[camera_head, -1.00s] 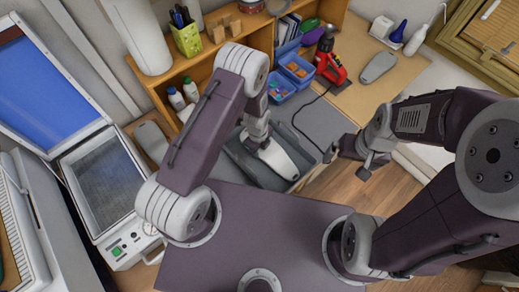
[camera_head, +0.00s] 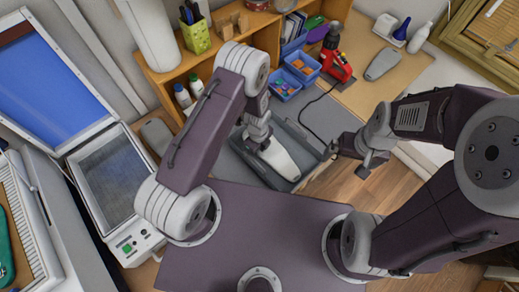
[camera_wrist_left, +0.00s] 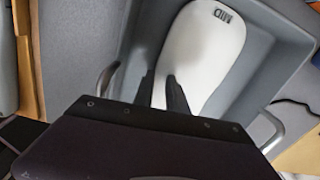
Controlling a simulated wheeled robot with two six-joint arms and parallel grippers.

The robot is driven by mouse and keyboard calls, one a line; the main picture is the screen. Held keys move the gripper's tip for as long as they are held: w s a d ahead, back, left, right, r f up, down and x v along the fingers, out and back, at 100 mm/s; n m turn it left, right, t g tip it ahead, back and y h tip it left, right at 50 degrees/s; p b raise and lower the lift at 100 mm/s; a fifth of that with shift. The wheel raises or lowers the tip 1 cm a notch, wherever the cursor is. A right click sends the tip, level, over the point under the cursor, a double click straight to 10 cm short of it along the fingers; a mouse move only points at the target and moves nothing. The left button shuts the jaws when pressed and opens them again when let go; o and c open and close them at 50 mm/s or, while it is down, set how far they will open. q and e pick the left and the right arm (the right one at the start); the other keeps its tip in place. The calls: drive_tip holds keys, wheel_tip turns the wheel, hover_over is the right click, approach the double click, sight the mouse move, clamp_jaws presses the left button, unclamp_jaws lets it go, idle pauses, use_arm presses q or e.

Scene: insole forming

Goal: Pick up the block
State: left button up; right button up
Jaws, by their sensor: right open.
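A smooth white, shoe-shaped block (camera_head: 276,158) marked "MID" lies in a grey tray (camera_head: 245,164) on the bench. It also shows in the left wrist view (camera_wrist_left: 207,50), where its near end runs down behind my fingers. My left gripper (camera_wrist_left: 161,95) reaches down over that near end, its two dark fingers a short gap apart with white block surface between them. I cannot tell whether they grip the block. In the head view my left gripper (camera_head: 257,138) is at the block's far end, fingertips hard to see. My right gripper (camera_head: 366,168) is open and empty, right of the tray.
Blue bins (camera_head: 301,67) and a red tool (camera_head: 337,63) with a dark cable stand behind the tray. A grey shoe-shaped piece (camera_head: 383,63) lies on the right bench. An open press with a blue lid (camera_head: 48,78) is at left. Wooden floor shows right of the tray.

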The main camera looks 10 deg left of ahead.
use_arm(q)
drive_tip(key=r, duration=0.1)
drive_tip(key=r+b, duration=0.1)
drive_tip(key=r, duration=0.1)
drive_tip(key=shift+s+a+r, duration=0.1)
drive_tip(key=shift+s+a, duration=0.05)
drive_tip(key=shift+a, duration=0.1)
drive_tip(key=shift+d+r+b, duration=0.2)
drive_tip(key=shift+r+b, duration=0.25)
drive_tip(key=shift+r, duration=2.45)
use_arm(e)
drive_tip(key=shift+w+a+f, duration=0.1)
drive_tip(key=shift+w+f, duration=0.1)
drive_tip(key=shift+f, duration=0.45)
drive_tip(key=shift+w+a+f, duration=0.1)
drive_tip(key=shift+w+f, duration=0.1)
drive_tip(key=shift+f, duration=0.4)
